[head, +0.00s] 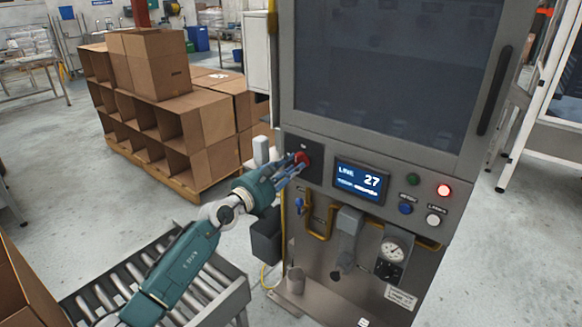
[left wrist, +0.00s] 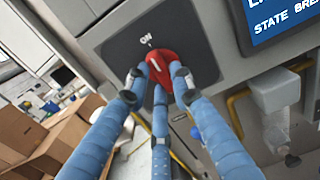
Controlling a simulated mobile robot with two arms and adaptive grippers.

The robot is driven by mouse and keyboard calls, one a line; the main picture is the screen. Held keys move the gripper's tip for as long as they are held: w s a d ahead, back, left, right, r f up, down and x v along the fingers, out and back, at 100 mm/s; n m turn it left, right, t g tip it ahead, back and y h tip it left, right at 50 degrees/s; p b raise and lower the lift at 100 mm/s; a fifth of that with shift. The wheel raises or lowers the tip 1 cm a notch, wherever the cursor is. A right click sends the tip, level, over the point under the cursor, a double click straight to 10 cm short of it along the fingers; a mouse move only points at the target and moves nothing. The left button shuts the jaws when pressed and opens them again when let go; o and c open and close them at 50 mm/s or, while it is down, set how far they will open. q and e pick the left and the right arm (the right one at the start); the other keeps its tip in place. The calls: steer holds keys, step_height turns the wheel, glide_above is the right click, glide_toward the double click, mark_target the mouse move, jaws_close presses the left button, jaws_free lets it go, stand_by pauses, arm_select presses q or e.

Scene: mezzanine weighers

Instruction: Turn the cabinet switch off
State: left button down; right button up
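The cabinet switch is a red rotary knob (head: 302,158) on a dark plate at the left of the grey cabinet's (head: 400,160) control panel. In the left wrist view the knob (left wrist: 165,66) shows "ON" printed above it, and its white mark points up towards that label. My left gripper (head: 291,167) reaches it from the lower left. Its blue fingers (left wrist: 158,80) are closed around the knob's sides and lower edge, with the fingertips appearing to touch it. They hide part of the knob. My right gripper is not in view.
Yellow pipes and a gauge (head: 393,251) sit below. A roller conveyor (head: 232,290) stands lower left, and cardboard boxes (head: 150,62) are stacked behind.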

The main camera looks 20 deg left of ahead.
arm_select(q)
steer(key=n+p, duration=0.6)
steer(key=n, duration=0.2)
steer(key=shift+d, duration=0.1)
steer(key=n+p, duration=0.1)
steer(key=n, duration=0.2)
steer(key=n+p, duration=0.2)
steer(key=n, duration=0.1)
steer(key=n+p, duration=0.1)
steer(key=n, duration=0.2)
steer(key=shift+s+d+f+n, duration=0.1)
steer(key=shift+d+f+n, duration=0.15)
steer(key=shift+n, duration=0.15)
stand_by(0.4)
steer(key=c, duration=1.5)
jaws_free()
